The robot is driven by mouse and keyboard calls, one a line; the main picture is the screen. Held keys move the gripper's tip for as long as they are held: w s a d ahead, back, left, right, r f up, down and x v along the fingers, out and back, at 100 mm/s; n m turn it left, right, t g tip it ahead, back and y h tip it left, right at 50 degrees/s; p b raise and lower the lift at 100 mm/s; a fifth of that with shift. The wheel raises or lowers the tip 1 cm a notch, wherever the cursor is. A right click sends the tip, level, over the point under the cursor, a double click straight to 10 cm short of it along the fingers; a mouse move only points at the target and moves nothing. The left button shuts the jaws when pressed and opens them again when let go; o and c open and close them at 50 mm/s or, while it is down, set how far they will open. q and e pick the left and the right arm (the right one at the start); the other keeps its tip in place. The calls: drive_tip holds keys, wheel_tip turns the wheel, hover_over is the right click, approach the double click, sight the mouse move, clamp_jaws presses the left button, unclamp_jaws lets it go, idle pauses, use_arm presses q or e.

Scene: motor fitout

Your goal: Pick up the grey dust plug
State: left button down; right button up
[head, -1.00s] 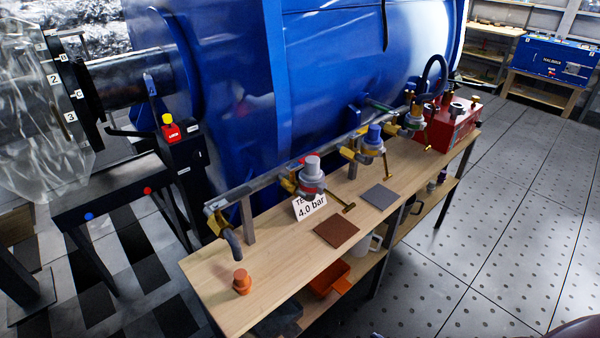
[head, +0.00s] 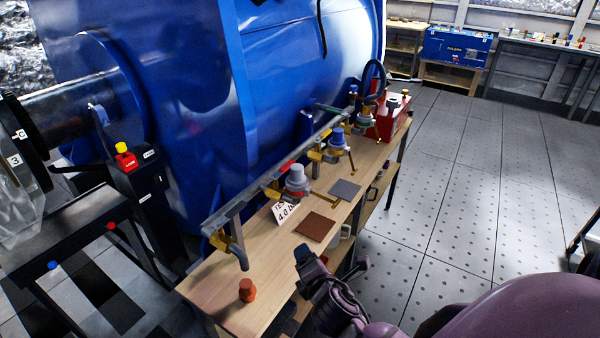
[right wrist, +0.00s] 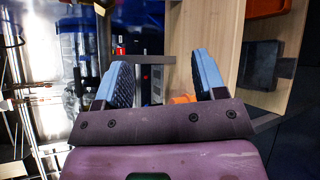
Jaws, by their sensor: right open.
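My right gripper (head: 303,252) has come in from the lower right in the head view, beside the bench's front edge. In the right wrist view its two blue-padded fingers (right wrist: 163,78) are apart with nothing held. A grey cap-like part (head: 297,176) stands upright on the nearest valve of the pipe; I cannot tell whether it is the dust plug. An orange plug-shaped piece (head: 247,291) stands on the near end of the bench. An orange part also shows beyond the fingers in the wrist view (right wrist: 183,99). My left gripper is not in view.
The wooden bench (head: 210,285) carries a brown mat (head: 315,227), a grey mat (head: 344,190), a 4.0 bar sign (head: 286,212) and a red box (head: 391,120). A pipe with valves runs along its back, before a large blue tank (head: 210,90).

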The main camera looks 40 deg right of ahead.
drive_tip(key=w+r+n+t+h+p, duration=0.1)
drive_tip(key=w+r+n+h+p, duration=0.15)
drive_tip(key=w+r+n, duration=0.4)
drive_tip(key=n+h, duration=0.2)
drive_tip(key=n, duration=0.2)
approach(297, 175)
drive_tip(key=f, duration=0.1)
drive_tip(key=shift+t, duration=0.3)
drive_tip(key=x, duration=0.5)
drive_tip(key=shift+w+f, duration=0.15)
drive_tip(key=shift+x, duration=0.75)
drive_tip(key=x, duration=0.2)
drive_tip(key=r+x, duration=0.1)
drive_tip(key=x, duration=0.1)
drive_tip(key=shift+d, duration=0.2)
drive_tip(key=shift+w+d, duration=0.15)
drive_tip(key=shift+w, duration=0.1)
